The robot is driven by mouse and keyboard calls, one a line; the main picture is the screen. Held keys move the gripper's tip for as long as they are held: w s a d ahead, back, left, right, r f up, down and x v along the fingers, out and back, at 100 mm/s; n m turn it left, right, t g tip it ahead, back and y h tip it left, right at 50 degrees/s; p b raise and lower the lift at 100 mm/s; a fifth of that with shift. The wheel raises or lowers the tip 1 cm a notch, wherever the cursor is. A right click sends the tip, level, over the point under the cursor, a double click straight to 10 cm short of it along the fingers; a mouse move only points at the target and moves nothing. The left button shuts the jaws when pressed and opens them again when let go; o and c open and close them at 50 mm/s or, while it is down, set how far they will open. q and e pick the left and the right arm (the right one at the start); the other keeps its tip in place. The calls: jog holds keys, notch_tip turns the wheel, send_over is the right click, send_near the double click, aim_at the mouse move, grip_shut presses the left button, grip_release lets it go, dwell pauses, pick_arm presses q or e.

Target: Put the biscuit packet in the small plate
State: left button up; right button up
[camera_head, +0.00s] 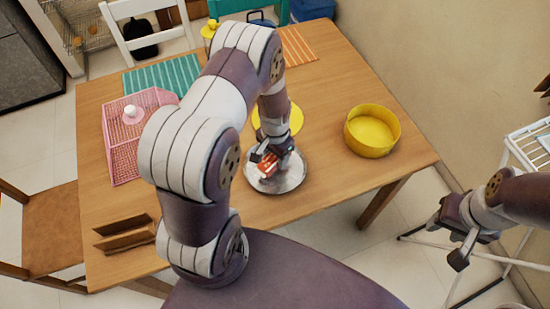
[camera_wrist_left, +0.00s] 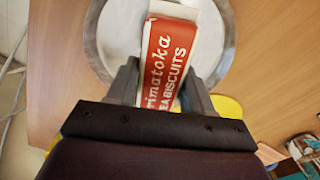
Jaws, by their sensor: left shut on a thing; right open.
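The biscuit packet (camera_head: 267,165) is red and white, and in the left wrist view (camera_wrist_left: 172,60) its lettering shows. My left gripper (camera_head: 269,156) is shut on it, with one finger on each side of the packet. The small plate (camera_head: 292,181) is a round silvery metal plate on the table; its rim also shows in the left wrist view (camera_wrist_left: 103,45). The packet is over the plate; I cannot tell whether it touches it. My right gripper (camera_head: 450,238) is open and empty, off the table at the right.
A yellow bowl (camera_head: 372,132) stands right of the plate. A yellow plate (camera_head: 296,120) lies just behind it, partly hidden by my arm. A pink rack (camera_head: 117,150), a green striped mat (camera_head: 163,76) and a brown holder (camera_head: 124,236) are to the left. A white rack (camera_head: 530,140) stands at the right.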

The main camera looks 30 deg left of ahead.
aim_at(276, 161)
pick_arm(q)
notch_tip(276, 161, down, 3)
jog(key=shift+d+r, duration=0.1)
jog(key=shift+r, duration=0.05)
jog(key=shift+f, duration=0.2)
jog(key=o, duration=1.1)
notch_tip(276, 161, up, 12)
jog(key=shift+f, duration=0.1)
jog(key=s+d+r+n, duration=0.1)
jog(key=s+r, duration=0.2)
jog(key=s+d+r+n, duration=0.1)
jog(key=s+d+r, duration=0.1)
jog(key=s+r, duration=0.1)
jog(key=s+d+r+t, duration=0.1)
jog(key=s+d+r, duration=0.1)
jog(key=s+r, duration=0.1)
jog(key=shift+s+r+n, duration=0.1)
jog(key=shift+r+n, duration=0.3)
jog(key=shift+r, duration=0.45)
